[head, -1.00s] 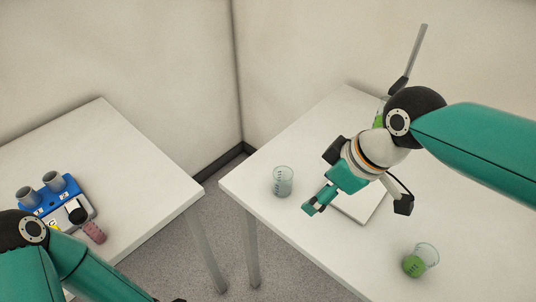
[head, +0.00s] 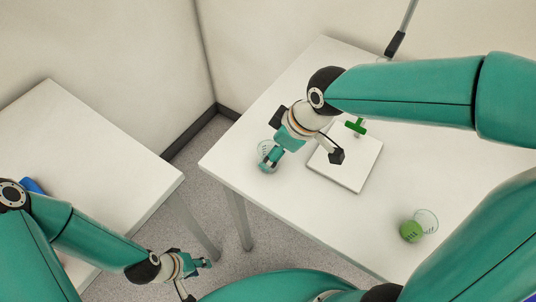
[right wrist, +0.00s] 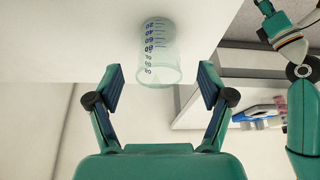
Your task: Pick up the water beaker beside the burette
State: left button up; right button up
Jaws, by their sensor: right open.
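The clear beaker (head: 264,150) with markings stands near the left edge of the right table, left of a white stand base (head: 350,178) with a green part (head: 355,127) above it. A grey rod with a black section (head: 401,35) rises behind my right arm, which hides the part between. My right gripper (head: 272,157) is at the beaker and partly covers it. In the right wrist view the open fingers (right wrist: 160,82) are apart, with the beaker (right wrist: 158,55) just ahead, centred between them and not gripped. My left gripper (head: 207,264) is low over the floor; its opening is unclear.
A glass with green liquid (head: 411,231) stands at the right table's front, with a clear rim (head: 428,219) beside it. The left table (head: 95,135) has a blue item (head: 32,186) mostly hidden by my left arm. A floor gap separates the tables.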

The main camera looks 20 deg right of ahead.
jog(key=shift+p+x, duration=0.45)
jog(key=shift+x, duration=2.65)
jog(key=shift+w, duration=0.15)
jog(key=shift+r, duration=0.1)
jog(key=c, duration=1.3)
jog(key=shift+o, duration=0.2)
jog(key=shift+r, duration=0.1)
